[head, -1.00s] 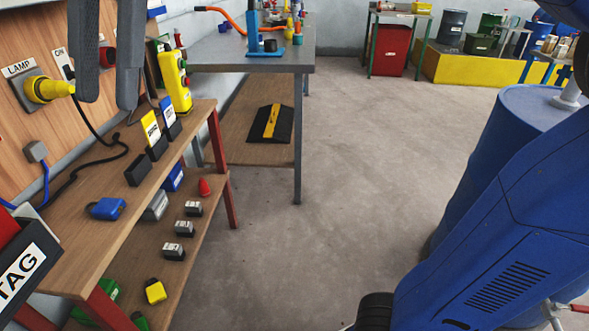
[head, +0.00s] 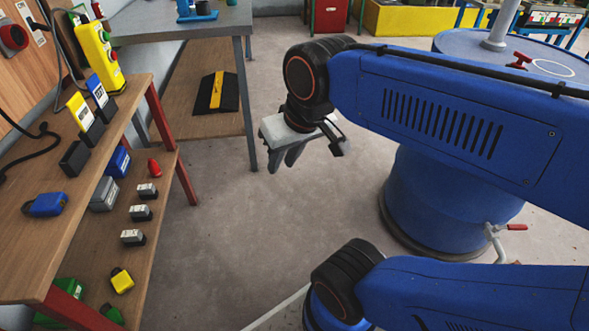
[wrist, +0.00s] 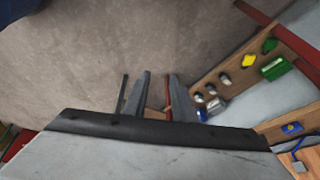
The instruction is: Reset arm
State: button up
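My gripper (head: 281,167) hangs in front of the blue arm near the middle of the head view, with its two grey fingers pointing down. It is over open floor, to the right of the wooden shelves and clear of them. In the wrist view my gripper (wrist: 160,76) shows its two fingers apart with a gap between them and nothing held. My arm is folded back across the right side of the head view.
A large blue drum-shaped vessel (head: 450,205) stands behind my arm at right. The wooden shelf (head: 95,170) at left carries a yellow control box (head: 98,55), a blue padlock (head: 46,204) and several small blocks. A grey table (head: 190,28) stands behind. Concrete floor lies clear between.

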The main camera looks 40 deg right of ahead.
jog(key=shift+n+h, duration=0.3)
jog(key=d+f, duration=0.1)
jog(key=s+d+f, duration=0.1)
jog(key=f, duration=0.1)
jog(key=shift+s+f, duration=0.15)
jog(key=shift+s, duration=0.05)
dwell(0.9)
